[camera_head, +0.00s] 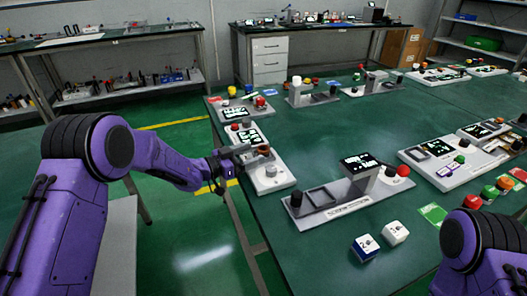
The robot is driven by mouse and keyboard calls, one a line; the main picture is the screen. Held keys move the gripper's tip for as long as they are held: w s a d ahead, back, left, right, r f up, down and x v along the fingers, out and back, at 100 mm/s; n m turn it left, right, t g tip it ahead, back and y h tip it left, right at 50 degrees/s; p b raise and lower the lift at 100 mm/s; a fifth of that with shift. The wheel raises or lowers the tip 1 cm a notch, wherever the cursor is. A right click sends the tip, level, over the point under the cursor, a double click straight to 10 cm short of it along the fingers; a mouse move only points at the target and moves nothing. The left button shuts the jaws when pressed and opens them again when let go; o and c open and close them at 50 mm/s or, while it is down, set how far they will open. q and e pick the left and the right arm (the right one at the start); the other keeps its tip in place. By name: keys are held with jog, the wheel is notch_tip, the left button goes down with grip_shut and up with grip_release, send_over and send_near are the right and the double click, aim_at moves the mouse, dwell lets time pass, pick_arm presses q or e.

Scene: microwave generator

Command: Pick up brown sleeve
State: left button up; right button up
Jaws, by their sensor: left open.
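The brown sleeve (264,149) is a small ring-like piece. It is on the white panel (272,183) at the left edge of the green table. My left gripper (246,156) reaches in from the left and is right beside the sleeve. Its jaws are open, and its tips are close to the sleeve. I cannot tell whether they touch it. Part of the panel is hidden behind the gripper. Of my right arm, only a purple link shows at the lower right. Its gripper is out of view.
A grey device with a screen (360,162) and a black knob stands right of the panel. Two small cubes, one blue and white (365,248) and one white (395,232), lie in front. Another panel with buttons (245,108) lies behind. The front left of the table is clear.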

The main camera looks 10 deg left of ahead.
aim_at(258, 151)
pick_arm(q)
jog(key=x, duration=0.4)
jog(key=shift+a, duration=0.1)
jog(key=c, duration=1.2)
jog(key=shift+r, duration=0.1)
